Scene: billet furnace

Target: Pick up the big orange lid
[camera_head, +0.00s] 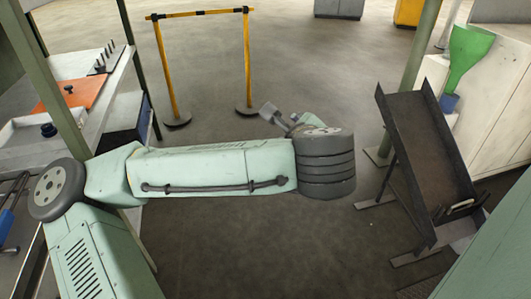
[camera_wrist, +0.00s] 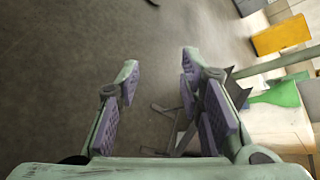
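The big orange lid (camera_head: 84,92) lies flat on the bench at the left of the head view, with a small dark knob on it. My arm crosses the middle of the head view, and its wrist end is over open floor, well to the right of the lid. My gripper (camera_wrist: 159,76) is open and empty in the wrist view, its two padded fingers apart with floor between them. In the head view the gripper is mostly hidden behind the wrist. The lid does not show in the wrist view.
A white lid or tray (camera_head: 22,140) with a dark knob lies nearer on the bench. A green post stands at the bench's front. A yellow barrier (camera_head: 200,13) stands behind my arm. A dark sloped chute (camera_head: 430,150) and green funnel (camera_head: 467,55) are at right. Middle floor is clear.

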